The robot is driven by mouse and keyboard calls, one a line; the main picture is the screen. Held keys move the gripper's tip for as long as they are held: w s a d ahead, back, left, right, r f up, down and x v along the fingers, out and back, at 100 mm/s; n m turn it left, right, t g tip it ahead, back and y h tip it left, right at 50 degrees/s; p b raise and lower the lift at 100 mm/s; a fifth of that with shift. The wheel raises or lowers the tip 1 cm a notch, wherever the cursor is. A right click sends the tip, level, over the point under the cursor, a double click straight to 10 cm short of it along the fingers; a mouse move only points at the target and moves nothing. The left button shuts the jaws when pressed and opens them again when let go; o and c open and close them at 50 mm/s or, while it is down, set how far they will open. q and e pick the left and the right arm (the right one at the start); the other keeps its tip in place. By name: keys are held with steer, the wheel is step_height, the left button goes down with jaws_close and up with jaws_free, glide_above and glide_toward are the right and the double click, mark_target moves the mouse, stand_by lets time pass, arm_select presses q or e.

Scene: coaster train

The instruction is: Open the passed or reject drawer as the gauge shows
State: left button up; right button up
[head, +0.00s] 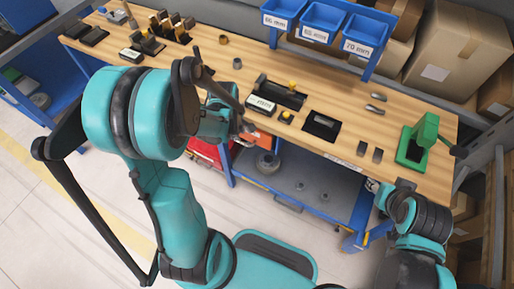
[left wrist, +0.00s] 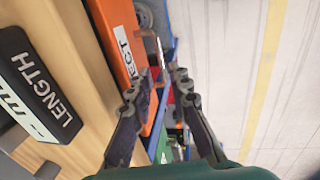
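The orange reject drawer (left wrist: 122,40) fills the upper middle of the left wrist view, its label ending in "ECT". It also shows under the table edge in the head view (head: 262,139). A thin metal handle (left wrist: 158,48) stands out from its front. My left gripper (left wrist: 167,76) is open, its fingertips close to the handle; I cannot tell if they touch it. The left gripper also shows in the head view (head: 243,128). A black block reading "LENGTH" (left wrist: 38,88) lies on the table; no gauge reading is legible. My right gripper (head: 372,187) is small at the table's right front.
The wooden table (head: 225,72) holds black fixtures, small metal parts and a green press (head: 418,140). Blue bins (head: 325,22) stand above its back edge. A lower grey shelf (head: 300,187) holds round parts. A red crate (head: 205,152) is beneath. The floor in front is clear.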

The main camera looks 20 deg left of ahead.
arm_select(q)
steer(key=f+b, duration=0.1)
steer(key=f, duration=0.1)
steer(key=w+f+b, duration=0.1)
steer(key=f, duration=0.1)
steer(key=f+b, duration=0.1)
steer(key=f, duration=0.2)
steer(key=shift+w+f, duration=0.1)
steer(key=shift+w, duration=0.15)
jaws_close()
